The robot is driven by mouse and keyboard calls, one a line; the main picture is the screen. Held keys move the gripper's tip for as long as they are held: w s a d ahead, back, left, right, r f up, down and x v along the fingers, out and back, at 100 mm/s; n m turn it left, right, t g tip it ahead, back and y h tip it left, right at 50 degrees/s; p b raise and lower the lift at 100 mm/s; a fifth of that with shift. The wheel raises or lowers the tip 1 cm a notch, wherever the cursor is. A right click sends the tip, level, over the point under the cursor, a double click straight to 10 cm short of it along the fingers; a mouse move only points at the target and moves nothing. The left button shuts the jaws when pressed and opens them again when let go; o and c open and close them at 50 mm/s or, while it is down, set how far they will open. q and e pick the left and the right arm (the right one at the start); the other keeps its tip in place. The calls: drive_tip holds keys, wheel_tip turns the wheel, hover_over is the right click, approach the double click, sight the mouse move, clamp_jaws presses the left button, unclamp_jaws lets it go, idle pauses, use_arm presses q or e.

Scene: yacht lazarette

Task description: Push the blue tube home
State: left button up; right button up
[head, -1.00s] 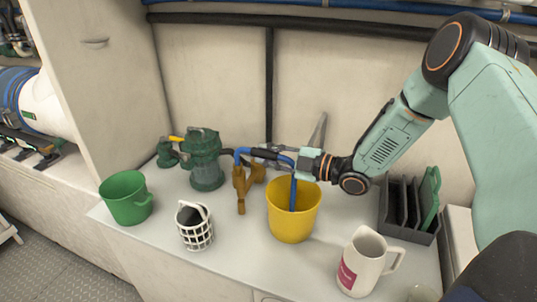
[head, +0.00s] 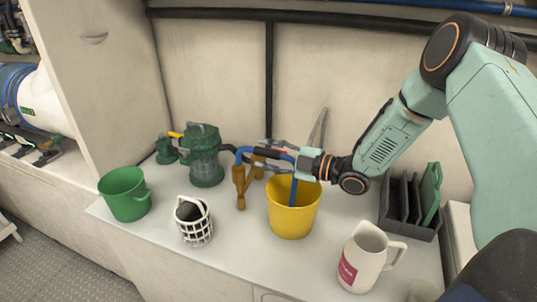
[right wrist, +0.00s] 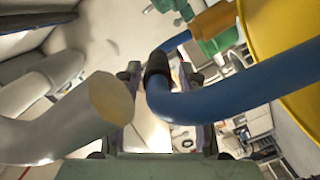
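The blue tube (head: 293,190) rises from inside the yellow bucket (head: 293,218), runs left and bends down to the left upright of a bronze Y-shaped fitting (head: 239,180). Its end meets the top of that upright; how deep it sits I cannot tell. My right gripper (head: 268,153) is open around the tube's level stretch, one finger on each side. In the right wrist view the blue tube (right wrist: 235,100), with a black band, passes near the parted fingers (right wrist: 165,85), and the bronze fitting (right wrist: 212,20) lies beyond. My left gripper is not in view.
A green strainer (head: 206,160) stands left of the fitting. A grey lever (head: 318,130) rises behind my gripper. A green bucket (head: 125,195), white basket (head: 195,228), white jug (head: 362,262) and dark rack (head: 408,225) stand on the counter.

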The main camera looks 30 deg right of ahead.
drive_tip(key=shift+o, duration=0.3)
drive_tip(key=shift+s+d, duration=0.4)
drive_tip(key=v, duration=0.6)
drive_tip(key=shift+s, duration=0.25)
drive_tip(key=shift+r, duration=0.1)
